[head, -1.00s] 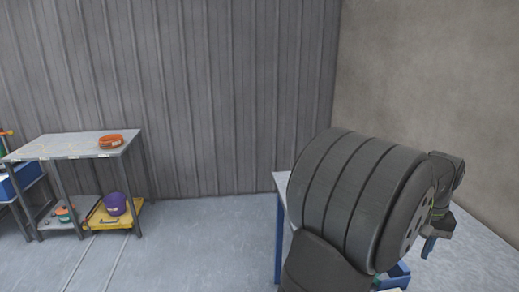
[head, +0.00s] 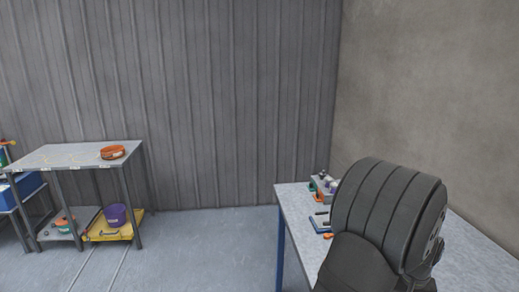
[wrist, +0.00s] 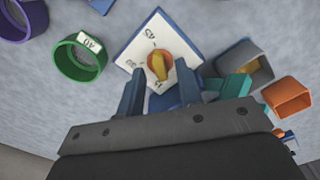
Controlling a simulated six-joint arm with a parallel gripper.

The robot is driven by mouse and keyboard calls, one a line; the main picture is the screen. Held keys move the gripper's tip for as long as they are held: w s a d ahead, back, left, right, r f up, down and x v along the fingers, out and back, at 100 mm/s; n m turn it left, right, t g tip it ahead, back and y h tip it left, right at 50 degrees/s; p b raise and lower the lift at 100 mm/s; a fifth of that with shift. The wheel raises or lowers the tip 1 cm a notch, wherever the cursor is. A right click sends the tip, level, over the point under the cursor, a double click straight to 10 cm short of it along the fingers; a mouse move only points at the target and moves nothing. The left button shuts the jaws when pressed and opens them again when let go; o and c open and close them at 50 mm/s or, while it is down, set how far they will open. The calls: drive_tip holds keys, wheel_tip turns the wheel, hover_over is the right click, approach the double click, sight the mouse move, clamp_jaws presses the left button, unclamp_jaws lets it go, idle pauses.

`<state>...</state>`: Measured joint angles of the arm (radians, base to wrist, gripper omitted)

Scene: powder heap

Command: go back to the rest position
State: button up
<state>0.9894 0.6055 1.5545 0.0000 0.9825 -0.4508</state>
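My gripper (wrist: 172,78) shows in the wrist view with its two blue fingers apart; I see nothing gripped between them. Past the fingertips lies a white square plate (wrist: 135,55) with dark markings. An orange round piece with a yellow part (wrist: 160,64) lies over it, and a blue object is partly hidden between the fingers. Whether the fingers touch any of these I cannot tell. In the head view my arm's large dark links hide my gripper.
Around the gripper lie a green ring (wrist: 66,72), a purple ring (wrist: 25,14), a grey box (wrist: 246,58) and an orange open box (wrist: 288,98). The blue-legged table (head: 291,199) holds small items at its back. A shelf table (head: 65,154) stands far left, with open floor between.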

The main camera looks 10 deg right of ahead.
drive_tip(key=shift+f, duration=0.35)
wheel_tip(320, 180, up, 18)
wheel_tip(320, 180, down, 18)
drive_tip(key=shift+r, duration=0.1)
drive_tip(key=shift+f, duration=0.2)
drive_tip(key=n, duration=0.2)
drive_tip(key=shift+r+n, duration=0.1)
drive_tip(key=shift+n, duration=0.3)
wheel_tip(320, 180, up, 17)
wheel_tip(320, 180, down, 6)
drive_tip(key=n+t+y, duration=0.1)
drive_tip(key=n, duration=0.3)
drive_tip(key=shift+d+n, duration=0.25)
drive_tip(key=shift+n, duration=0.05)
drive_tip(key=shift+w, duration=0.1)
idle(3.4)
